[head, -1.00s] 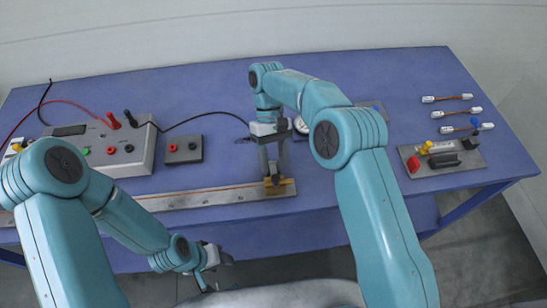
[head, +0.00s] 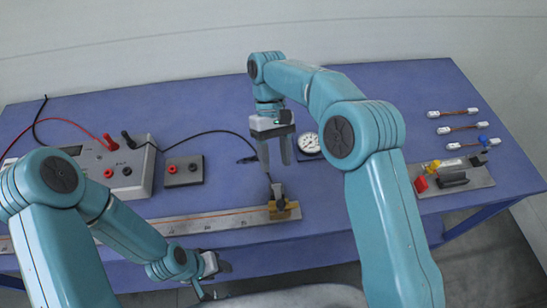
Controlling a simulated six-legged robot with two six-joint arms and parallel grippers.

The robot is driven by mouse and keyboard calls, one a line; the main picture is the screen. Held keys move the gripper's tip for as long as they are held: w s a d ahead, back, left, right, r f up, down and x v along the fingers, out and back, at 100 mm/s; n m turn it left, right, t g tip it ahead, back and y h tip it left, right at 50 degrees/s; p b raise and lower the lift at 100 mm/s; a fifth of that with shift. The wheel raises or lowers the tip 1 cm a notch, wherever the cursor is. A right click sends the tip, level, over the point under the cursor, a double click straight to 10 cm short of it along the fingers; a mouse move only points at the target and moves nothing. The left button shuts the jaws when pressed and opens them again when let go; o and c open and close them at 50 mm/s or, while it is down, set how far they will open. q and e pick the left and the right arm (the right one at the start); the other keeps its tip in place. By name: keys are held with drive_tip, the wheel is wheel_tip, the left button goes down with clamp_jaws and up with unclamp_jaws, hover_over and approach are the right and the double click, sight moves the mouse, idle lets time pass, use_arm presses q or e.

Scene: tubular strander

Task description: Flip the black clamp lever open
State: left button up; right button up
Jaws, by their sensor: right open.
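The black clamp lever (head: 278,195) stands up from a brass-coloured clamp block (head: 287,211) at the right end of the long metal rail (head: 225,220). My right gripper (head: 275,162) is open, with its fingers pointing down just above and behind the lever. Its fingers look apart from the clamp block; I cannot tell whether the nearer fingertip touches the lever's top. My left gripper (head: 205,284) hangs low by the table's front edge, away from the clamp. Its jaws are too small and partly hidden to read.
A dial gauge (head: 308,142) sits right of my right gripper. A grey box with terminals and cables (head: 125,165) and a small socket box (head: 184,171) stand left. A fixture plate (head: 478,177) and several short cable pieces (head: 460,128) lie right. Bare blue table (head: 215,115) is behind.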

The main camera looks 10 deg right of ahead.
use_arm(q)
drive_tip(key=shift+w, duration=0.35)
drive_tip(key=shift+w, duration=0.1)
idle(0.5)
